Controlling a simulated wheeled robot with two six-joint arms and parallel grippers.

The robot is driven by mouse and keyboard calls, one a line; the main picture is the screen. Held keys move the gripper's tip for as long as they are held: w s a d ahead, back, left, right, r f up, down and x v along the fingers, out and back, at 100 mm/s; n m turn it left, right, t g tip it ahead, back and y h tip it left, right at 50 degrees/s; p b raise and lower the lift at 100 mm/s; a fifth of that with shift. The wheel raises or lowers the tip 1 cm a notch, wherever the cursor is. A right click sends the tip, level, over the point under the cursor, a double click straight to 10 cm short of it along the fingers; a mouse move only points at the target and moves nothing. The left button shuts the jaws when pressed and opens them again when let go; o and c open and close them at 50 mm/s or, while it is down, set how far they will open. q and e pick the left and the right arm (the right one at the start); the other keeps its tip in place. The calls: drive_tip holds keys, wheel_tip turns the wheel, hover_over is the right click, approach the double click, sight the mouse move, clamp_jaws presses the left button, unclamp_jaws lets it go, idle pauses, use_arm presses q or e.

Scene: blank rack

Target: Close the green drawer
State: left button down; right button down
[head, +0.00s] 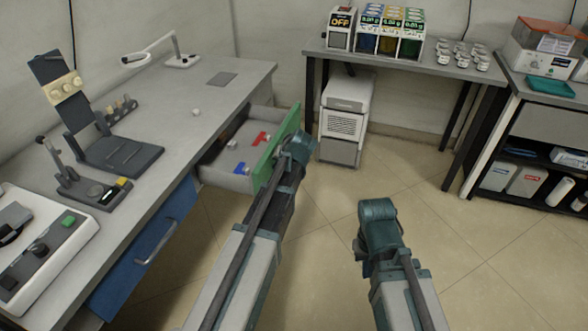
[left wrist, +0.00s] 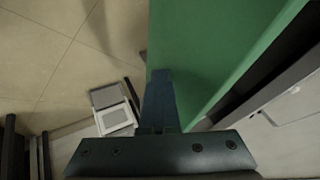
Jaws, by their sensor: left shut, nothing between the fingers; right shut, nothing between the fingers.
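The green drawer (head: 278,150) under the grey bench is pulled open, its green front facing the room and its grey tray showing red and blue pieces inside. The green front also fills much of the left wrist view (left wrist: 208,50). My left gripper (left wrist: 160,78) is shut and empty, its fingers right against or just beside the green front; I cannot tell if they touch. In the head view the left wrist hides part of the drawer front. My right gripper (head: 362,248) is shut and empty, over open floor to the right of the drawer.
A blue drawer (head: 148,255) with a handle is shut in the same bench (head: 190,125). Instruments stand on the bench top. A white cabinet unit (head: 345,115) stands on the floor beyond the green drawer. The tiled floor (head: 480,260) at right is clear.

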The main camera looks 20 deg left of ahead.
use_arm(q)
hover_over(225, 167)
drive_tip(key=shift+a, duration=0.3)
use_arm(e)
drive_tip(key=shift+d, duration=0.1)
use_arm(q)
drive_tip(key=shift+a, duration=0.15)
